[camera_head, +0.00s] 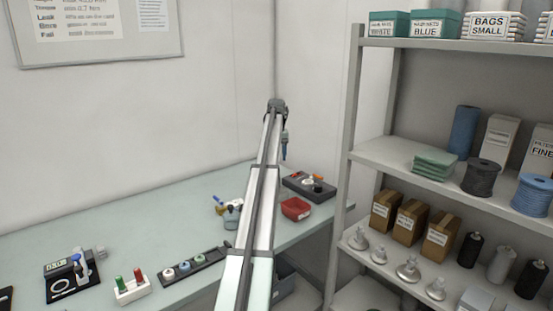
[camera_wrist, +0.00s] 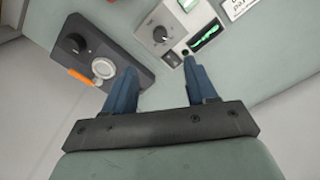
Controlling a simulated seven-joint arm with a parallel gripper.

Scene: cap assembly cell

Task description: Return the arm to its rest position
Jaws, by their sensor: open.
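My arm (camera_head: 262,190) reaches from the bottom of the head view toward the far right corner of the bench. My gripper (camera_head: 284,152) hangs pointing down at its end, above the far right part of the bench. Nothing is held.
A dark fixture (camera_head: 296,186) with an orange lever and a red bin (camera_head: 295,209) stand below my gripper. A grey device with a dial (camera_wrist: 169,30) shows in the wrist view. A loaded shelf rack (camera_head: 345,150) stands close on the right; white walls enclose the corner.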

